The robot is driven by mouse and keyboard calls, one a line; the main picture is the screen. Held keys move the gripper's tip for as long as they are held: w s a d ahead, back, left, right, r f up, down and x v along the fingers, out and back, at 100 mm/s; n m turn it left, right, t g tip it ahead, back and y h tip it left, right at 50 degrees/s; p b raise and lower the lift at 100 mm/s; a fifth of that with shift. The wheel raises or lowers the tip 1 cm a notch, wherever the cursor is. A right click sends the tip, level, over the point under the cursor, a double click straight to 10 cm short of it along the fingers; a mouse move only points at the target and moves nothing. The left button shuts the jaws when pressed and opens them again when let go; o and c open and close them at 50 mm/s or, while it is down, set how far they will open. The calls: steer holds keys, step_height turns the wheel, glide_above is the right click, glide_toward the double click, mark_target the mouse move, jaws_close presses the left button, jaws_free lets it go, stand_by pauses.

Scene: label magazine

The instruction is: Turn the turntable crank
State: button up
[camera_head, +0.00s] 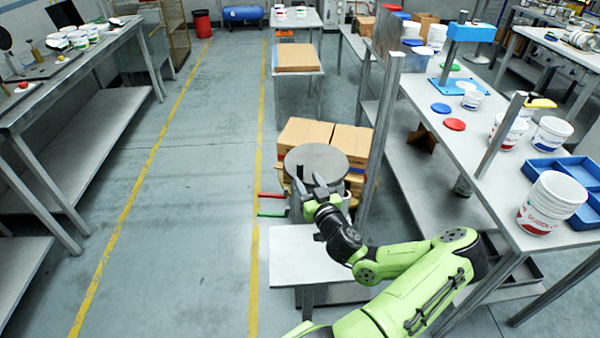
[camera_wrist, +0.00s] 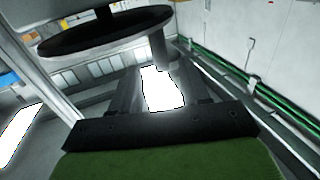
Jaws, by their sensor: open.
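The turntable (camera_head: 314,160) is a grey round disc beside cardboard boxes, left of the long right-hand bench. A dark disc, probably the turntable, fills the upper left of the wrist view (camera_wrist: 75,43). A small dark upright piece (camera_head: 299,172) shows at the disc's near side; I cannot tell if it is the crank's knob. Red (camera_head: 271,195) and green (camera_head: 271,214) handles stick out to the left below the disc. My gripper (camera_head: 310,187) is at the disc's near edge, fingers apart. In the wrist view its fingers (camera_wrist: 155,85) hold nothing visible.
A low white table (camera_head: 305,262) stands under my gripper. A metal post (camera_head: 380,140) rises close right of the disc. Cardboard boxes (camera_head: 352,140) stand behind it. The right bench (camera_head: 480,190) holds tubs, lids and blue trays (camera_head: 560,170). The floor to the left is clear.

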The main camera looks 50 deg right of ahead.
mark_target(301, 170)
steer(key=x, duration=0.1)
steer(key=p+x, duration=0.1)
steer(key=x, duration=0.3)
steer(key=shift+w+d+r, duration=0.1)
steer(key=shift+w+r, duration=0.15)
steer(key=shift+w+d+f, duration=0.1)
steer(key=shift+w+d, duration=0.2)
steer(key=shift+w, duration=0.1)
jaws_close()
